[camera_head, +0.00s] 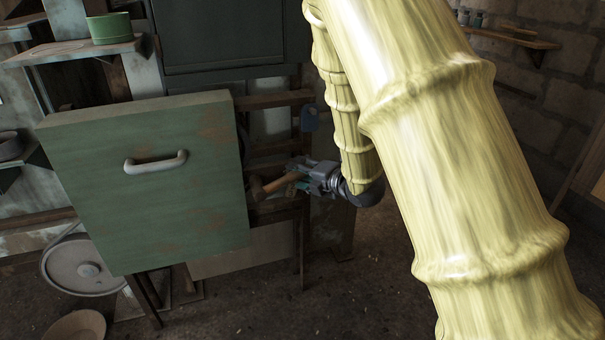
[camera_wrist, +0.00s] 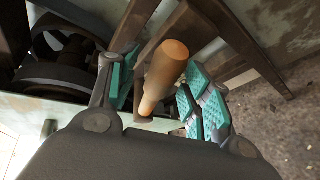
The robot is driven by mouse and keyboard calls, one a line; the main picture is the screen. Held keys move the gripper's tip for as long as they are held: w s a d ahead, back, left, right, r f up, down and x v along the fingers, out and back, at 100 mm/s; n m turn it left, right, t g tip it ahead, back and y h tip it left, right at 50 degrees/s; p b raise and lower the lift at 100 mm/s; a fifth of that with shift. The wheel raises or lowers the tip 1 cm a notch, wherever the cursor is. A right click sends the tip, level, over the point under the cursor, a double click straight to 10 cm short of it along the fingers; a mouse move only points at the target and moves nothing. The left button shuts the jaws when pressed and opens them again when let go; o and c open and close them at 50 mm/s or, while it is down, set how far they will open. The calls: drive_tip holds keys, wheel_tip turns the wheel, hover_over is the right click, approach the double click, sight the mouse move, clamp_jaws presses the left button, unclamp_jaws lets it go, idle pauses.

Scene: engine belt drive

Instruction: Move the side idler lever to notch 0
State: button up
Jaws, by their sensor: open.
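The side idler lever appears to be the wooden handle (camera_head: 274,187), which sticks out to the right of the green panel in the head view. In the wrist view the lever's rounded orange-brown handle (camera_wrist: 165,72) rises between my finger pads. My gripper (camera_head: 298,178) is at the handle, coming from the right. In the wrist view my gripper (camera_wrist: 160,88) is open, with teal pads on either side of the handle. Gaps show beside the handle, wider on the left. The lever's notches cannot be made out.
The green panel (camera_head: 150,180) with a metal pull stands left of my gripper. A dark pulley (camera_wrist: 65,80) lies left of the handle in the wrist view. Wooden beams (camera_wrist: 225,35) cross behind it. A round wheel (camera_head: 80,268) and a bowl (camera_head: 76,326) are at lower left.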

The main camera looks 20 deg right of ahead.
drive_tip(key=v, duration=1.2)
drive_tip(key=shift+f, duration=0.15)
drive_tip(key=s+a+f+m+g+h, duration=0.1)
drive_tip(key=s+f+m+g, duration=0.2)
drive_tip(key=f, duration=0.6)
drive_tip(key=s+f+m+g+h, duration=0.1)
drive_tip(key=s+f+m, duration=0.4)
drive_tip(key=f, duration=0.5)
drive_tip(key=s+a+f+m+g+h, duration=0.1)
drive_tip(key=s+f+m+h, duration=0.1)
drive_tip(key=f+m, duration=0.5)
drive_tip(key=s+a+f+m+g, duration=0.2)
drive_tip(key=s+f+m+g, duration=0.25)
drive_tip(key=s+f, duration=0.7)
drive_tip(key=s+a+f+m+g, duration=0.35)
drive_tip(key=s+f+m, duration=0.35)
drive_tip(key=s, duration=0.7)
wheel_tip(320, 180, up, 26)
drive_tip(key=h+p, duration=0.1)
drive_tip(key=p, duration=2.6)
drive_tip(key=shift+s+d+n, duration=0.2)
drive_tip(key=shift+d+n, duration=0.2)
drive_tip(key=shift+n, duration=0.05)
